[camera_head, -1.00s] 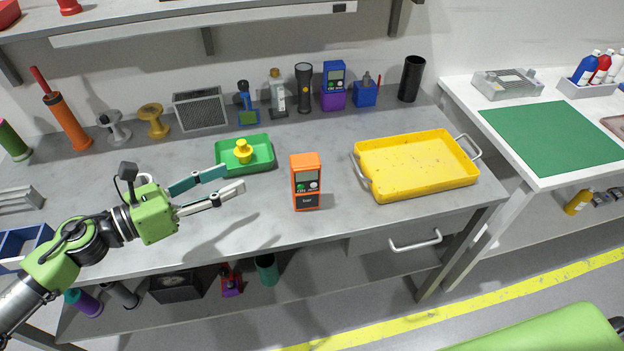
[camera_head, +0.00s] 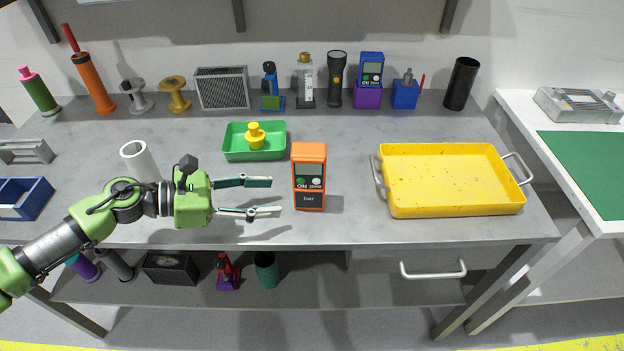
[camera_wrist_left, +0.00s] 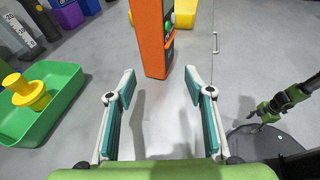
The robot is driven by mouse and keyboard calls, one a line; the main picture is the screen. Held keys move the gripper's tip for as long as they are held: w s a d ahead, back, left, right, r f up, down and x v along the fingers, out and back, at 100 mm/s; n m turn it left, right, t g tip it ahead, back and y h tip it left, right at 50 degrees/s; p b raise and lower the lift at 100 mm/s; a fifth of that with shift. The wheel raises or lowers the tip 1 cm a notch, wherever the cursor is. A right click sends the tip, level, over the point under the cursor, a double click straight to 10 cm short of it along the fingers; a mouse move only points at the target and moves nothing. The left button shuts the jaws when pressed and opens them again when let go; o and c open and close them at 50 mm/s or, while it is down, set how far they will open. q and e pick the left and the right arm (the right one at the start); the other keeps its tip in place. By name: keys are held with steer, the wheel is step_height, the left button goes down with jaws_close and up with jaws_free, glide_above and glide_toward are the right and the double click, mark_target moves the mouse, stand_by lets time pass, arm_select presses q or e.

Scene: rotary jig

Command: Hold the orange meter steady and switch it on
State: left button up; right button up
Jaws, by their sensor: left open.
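The orange meter (camera_head: 309,150) stands upright on the grey workbench, its screen, a green ON button, a ZERO button and a "bar" label facing the front. In the left wrist view the meter (camera_wrist_left: 152,38) stands just beyond the fingertips. My left gripper (camera_head: 276,197) is open and empty, a short gap to the left of the meter, its fingers pointing at it. Its two fingers also show spread apart in the left wrist view (camera_wrist_left: 160,82). My right gripper is not in the head view; a green arm part shows at the right of the left wrist view, its jaws unclear.
A green tray (camera_head: 227,154) with a yellow knobbed piece (camera_head: 256,137) lies behind and left of the meter. A yellow tray (camera_head: 455,212) lies to its right. A blue meter (camera_head: 371,70) on a purple block stands in the back row. The bench front before the meter is clear.

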mark_target(304, 195)
arm_select(q)
steer(key=shift+w+d, duration=0.15)
steer(key=shift+d, duration=0.3)
steer(key=p+x, duration=0.1)
steer(key=x, duration=0.5)
steer(key=shift+f, duration=0.2)
steer(key=shift+x, duration=1.1)
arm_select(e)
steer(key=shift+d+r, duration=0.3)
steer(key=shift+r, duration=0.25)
arm_select(q)
steer(key=c, duration=0.9)
steer(key=shift+o, duration=0.2)
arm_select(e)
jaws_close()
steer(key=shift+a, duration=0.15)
